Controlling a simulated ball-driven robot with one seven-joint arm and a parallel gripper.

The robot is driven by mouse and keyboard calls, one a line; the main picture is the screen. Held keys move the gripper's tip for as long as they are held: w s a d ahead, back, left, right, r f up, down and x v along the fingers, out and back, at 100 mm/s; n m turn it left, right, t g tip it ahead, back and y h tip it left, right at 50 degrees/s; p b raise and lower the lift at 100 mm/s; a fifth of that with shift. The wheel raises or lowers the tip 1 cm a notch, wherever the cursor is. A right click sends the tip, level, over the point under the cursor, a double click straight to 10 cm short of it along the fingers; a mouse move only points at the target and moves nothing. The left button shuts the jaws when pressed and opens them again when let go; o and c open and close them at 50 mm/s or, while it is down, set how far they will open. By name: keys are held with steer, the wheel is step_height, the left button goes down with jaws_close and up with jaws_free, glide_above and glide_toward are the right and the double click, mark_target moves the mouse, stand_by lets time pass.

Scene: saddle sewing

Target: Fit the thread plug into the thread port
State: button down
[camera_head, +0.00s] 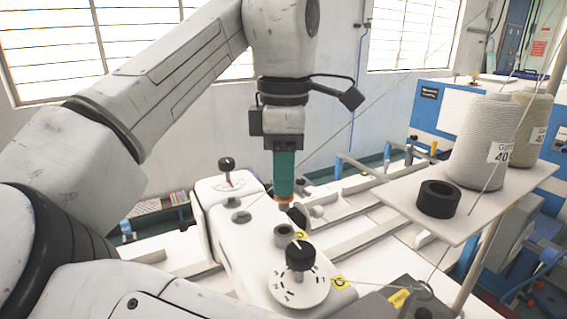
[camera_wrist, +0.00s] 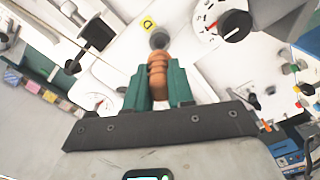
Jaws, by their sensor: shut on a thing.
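My gripper (camera_head: 284,180) has green fingers and points down above the white machine. In the wrist view my gripper (camera_wrist: 158,92) is shut on an orange-brown ribbed plug (camera_wrist: 157,64), the thread plug. Only the small orange tip of the plug (camera_head: 284,204) shows below the fingers in the head view. A short grey ring (camera_head: 284,235), which looks like the thread port, stands on the machine top below the plug, with a visible gap between them. In the wrist view the grey port (camera_wrist: 159,40) appears just beyond the plug's end, partly covered by it.
A black knob on a white numbered dial (camera_head: 300,258) stands close in front of the port. Another dial knob (camera_head: 227,165) is at the left. A shelf (camera_head: 465,227) with thread cones (camera_head: 482,135) and a black ring (camera_head: 438,199) is at the right. Thin threads cross the view.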

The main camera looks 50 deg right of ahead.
mark_target(284, 210)
steer(key=shift+f+b, duration=0.5)
steer(key=shift+f, duration=1)
steer(key=shift+r+p, duration=0.1)
steer(key=shift+p, duration=1.45)
stand_by(0.4)
steer(key=shift+f+b, duration=0.3)
steer(key=shift+f, duration=1.45)
steer(key=c, duration=0.9)
jaws_free()
step_height(284, 210, up, 11)
steer(key=shift+f, duration=0.1)
steer(key=shift+f, duration=0.1)
stand_by(0.4)
